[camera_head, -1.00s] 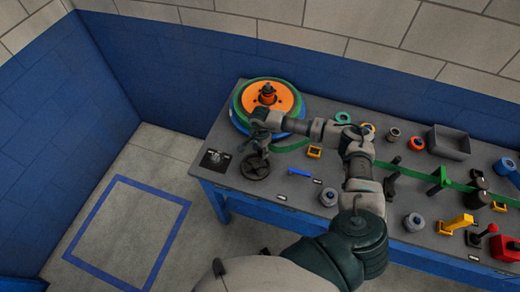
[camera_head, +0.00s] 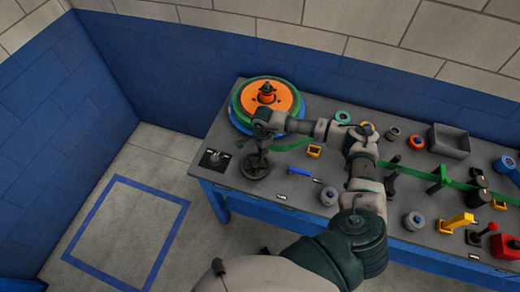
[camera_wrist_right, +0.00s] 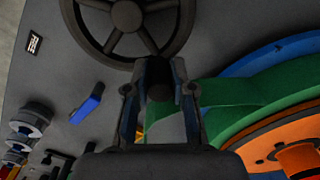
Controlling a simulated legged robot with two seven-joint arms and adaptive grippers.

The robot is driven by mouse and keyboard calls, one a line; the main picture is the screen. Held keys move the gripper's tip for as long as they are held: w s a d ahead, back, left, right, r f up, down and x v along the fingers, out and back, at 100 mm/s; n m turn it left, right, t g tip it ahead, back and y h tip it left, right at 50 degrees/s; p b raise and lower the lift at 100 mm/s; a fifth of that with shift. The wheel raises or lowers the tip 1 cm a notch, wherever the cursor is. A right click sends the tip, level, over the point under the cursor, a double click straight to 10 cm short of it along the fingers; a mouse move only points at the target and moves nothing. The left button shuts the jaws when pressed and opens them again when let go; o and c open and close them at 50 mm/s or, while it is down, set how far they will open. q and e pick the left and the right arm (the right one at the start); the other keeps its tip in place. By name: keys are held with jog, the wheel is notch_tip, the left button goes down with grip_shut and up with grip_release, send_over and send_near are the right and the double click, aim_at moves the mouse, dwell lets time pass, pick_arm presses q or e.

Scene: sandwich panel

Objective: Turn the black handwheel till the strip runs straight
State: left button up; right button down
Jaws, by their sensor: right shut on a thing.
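The black handwheel (camera_head: 254,167) stands at the left front of the bench and shows large at the top of the wrist view (camera_wrist_right: 128,16). My right gripper (camera_head: 260,147) reaches down over its far side. In the wrist view my right gripper (camera_wrist_right: 160,78) is shut on a dark round part at the handwheel's rim, probably its handle; the fingers hide most of it. The green strip (camera_head: 408,171) runs from the orange, green and blue reel (camera_head: 285,97) behind my arm to the right. My arm hides part of the strip. My left gripper is not in view.
A blue stick-like piece (camera_head: 303,175) lies right of the handwheel. A black plate (camera_head: 210,161) is to its left. A green post (camera_head: 437,179) stands at the strip. A grey tray (camera_head: 449,141), a yellow lever (camera_head: 457,222) and several knobs crowd the right side.

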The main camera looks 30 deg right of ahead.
aim_at(268, 162)
jog(key=s+m, duration=0.1)
jog(key=m, duration=0.1)
jog(key=s+m, duration=0.1)
jog(key=m, duration=0.1)
jog(key=shift+s+d, duration=0.2)
jog(key=shift+d, duration=0.2)
jog(key=shift+s+a+m+b, duration=0.15)
jog(key=shift+s+m, duration=0.25)
jog(key=shift+m, duration=0.55)
jog(key=shift+s+d+m+b, duration=0.15)
jog(key=shift+s+m, duration=0.25)
jog(key=shift+m, duration=0.55)
jog(key=shift+a, duration=0.15)
jog(key=c, duration=1)
grip_release()
notch_tip(268, 162, up, 12)
jog(key=shift+a+f, duration=0.1)
